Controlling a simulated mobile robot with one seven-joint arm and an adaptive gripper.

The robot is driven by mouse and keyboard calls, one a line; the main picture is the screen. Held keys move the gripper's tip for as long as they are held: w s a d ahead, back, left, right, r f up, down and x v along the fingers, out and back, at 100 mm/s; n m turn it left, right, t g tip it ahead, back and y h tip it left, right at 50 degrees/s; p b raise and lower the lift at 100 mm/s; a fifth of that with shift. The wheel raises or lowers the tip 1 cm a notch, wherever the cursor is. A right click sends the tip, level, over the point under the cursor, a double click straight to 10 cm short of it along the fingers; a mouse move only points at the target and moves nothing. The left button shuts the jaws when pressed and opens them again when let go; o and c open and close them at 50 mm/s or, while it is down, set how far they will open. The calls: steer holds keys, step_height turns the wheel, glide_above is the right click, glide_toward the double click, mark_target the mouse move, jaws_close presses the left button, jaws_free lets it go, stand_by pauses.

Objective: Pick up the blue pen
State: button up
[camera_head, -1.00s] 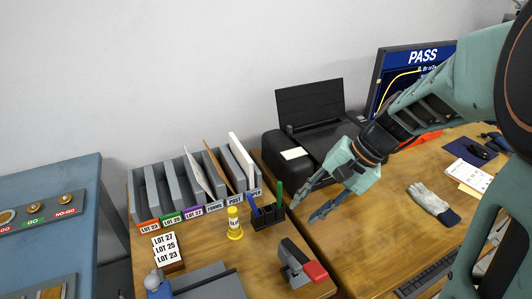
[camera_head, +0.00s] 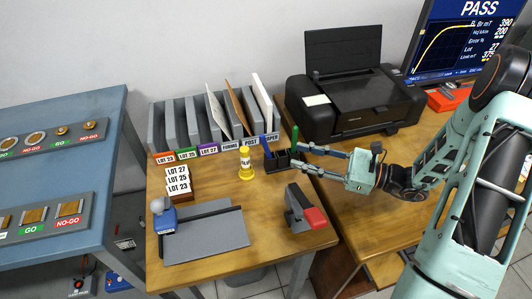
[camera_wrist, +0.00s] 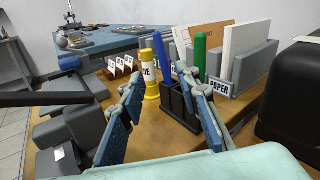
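The blue pen (camera_head: 265,146) stands in the black pen holder (camera_head: 279,160) at the back right of the wooden desk. In the wrist view the blue pen (camera_wrist: 166,58) rises from the holder (camera_wrist: 176,105), beside a taller green pen (camera_wrist: 200,55). The green pen (camera_head: 295,136) also shows in the head view. My gripper (camera_head: 299,157) is to the right of the holder, roughly level with it, its fingers pointing left. In the wrist view my gripper (camera_wrist: 164,85) is open and empty, with the holder between and beyond its fingers. The right finger hides part of the holder.
A yellow glue bottle (camera_head: 245,163) stands just left of the holder. A grey file rack (camera_head: 160,128) is behind it, and a black printer (camera_head: 360,105) is to the right.

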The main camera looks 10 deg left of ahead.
mark_target(266, 155)
steer(key=a, duration=0.3)
steer(key=w+a, duration=0.1)
steer(key=a, duration=0.3)
steer(key=w+a, duration=0.1)
steer(key=a, duration=0.2)
steer(key=shift+w+a+f, duration=0.1)
steer(key=shift+w+a, duration=0.05)
steer(key=shift+a, duration=0.1)
jaws_close()
